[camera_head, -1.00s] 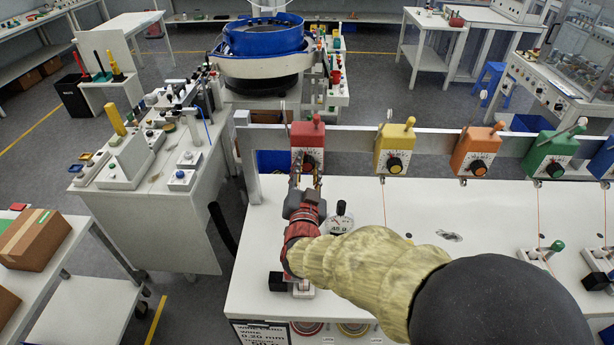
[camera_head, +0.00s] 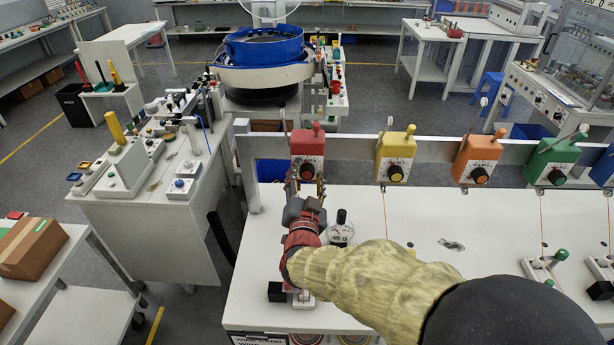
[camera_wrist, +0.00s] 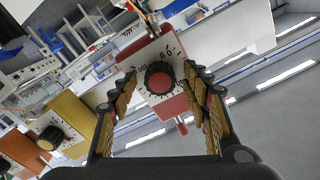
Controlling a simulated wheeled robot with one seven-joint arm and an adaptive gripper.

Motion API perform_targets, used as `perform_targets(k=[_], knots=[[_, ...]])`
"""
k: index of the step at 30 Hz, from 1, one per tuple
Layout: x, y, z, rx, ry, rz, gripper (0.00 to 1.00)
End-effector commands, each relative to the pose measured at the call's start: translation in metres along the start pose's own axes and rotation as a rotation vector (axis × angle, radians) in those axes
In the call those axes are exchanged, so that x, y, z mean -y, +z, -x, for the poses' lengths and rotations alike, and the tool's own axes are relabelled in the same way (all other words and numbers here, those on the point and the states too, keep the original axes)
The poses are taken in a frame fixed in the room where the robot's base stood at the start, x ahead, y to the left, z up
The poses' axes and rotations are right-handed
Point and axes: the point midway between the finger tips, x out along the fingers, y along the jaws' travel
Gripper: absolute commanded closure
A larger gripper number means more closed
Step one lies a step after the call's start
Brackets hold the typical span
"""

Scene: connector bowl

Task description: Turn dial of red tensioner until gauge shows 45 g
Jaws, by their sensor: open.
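The red tensioner (camera_head: 307,143) hangs on the rail with its dark round dial (camera_head: 306,171) low on a white scale face. My gripper (camera_head: 306,187) is open and empty, just in front of and below the dial in the head view. A round white gauge (camera_head: 340,236) with a black top stands on the table right of my gripper. "45 G" is printed there; its needle is too small to read.
Yellow (camera_head: 395,150), orange (camera_head: 476,157) and green (camera_head: 553,157) tensioners hang to the right on the same rail. Wires run down from some of them. The white tabletop (camera_head: 450,215) is mostly clear; small clamps stand at its right.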

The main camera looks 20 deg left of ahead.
Motion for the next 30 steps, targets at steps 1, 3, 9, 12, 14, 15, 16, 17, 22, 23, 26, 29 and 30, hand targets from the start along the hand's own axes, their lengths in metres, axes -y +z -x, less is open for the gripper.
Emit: perform_targets(k=[1, 3, 9, 12, 14, 15, 16, 17, 22, 23, 26, 29, 30], knots=[[0.000, 0.000, 0.000, 0.000, 0.000, 0.000, 0.52], [0.000, 0.000, 0.000, 0.000, 0.000, 0.000, 0.52], [0.001, 0.000, 0.013, 0.000, -0.002, 0.000, 0.52], [0.001, 0.000, 0.030, 0.002, -0.002, 0.000, 0.52], [0.002, 0.000, 0.042, 0.001, -0.003, 0.000, 0.52], [0.002, 0.000, 0.051, 0.001, -0.003, 0.000, 0.52], [0.001, 0.000, 0.057, 0.002, -0.003, 0.000, 0.52], [0.001, 0.001, 0.064, 0.002, -0.003, 0.001, 0.52], [0.001, 0.001, 0.095, 0.001, -0.002, 0.000, 0.52], [0.001, 0.000, 0.099, 0.001, -0.002, -0.001, 0.52], [0.001, 0.000, 0.111, 0.001, -0.002, -0.001, 0.52], [0.000, 0.001, 0.117, 0.001, -0.001, 0.000, 0.52], [0.000, 0.001, 0.119, 0.001, -0.001, 0.000, 0.52]])
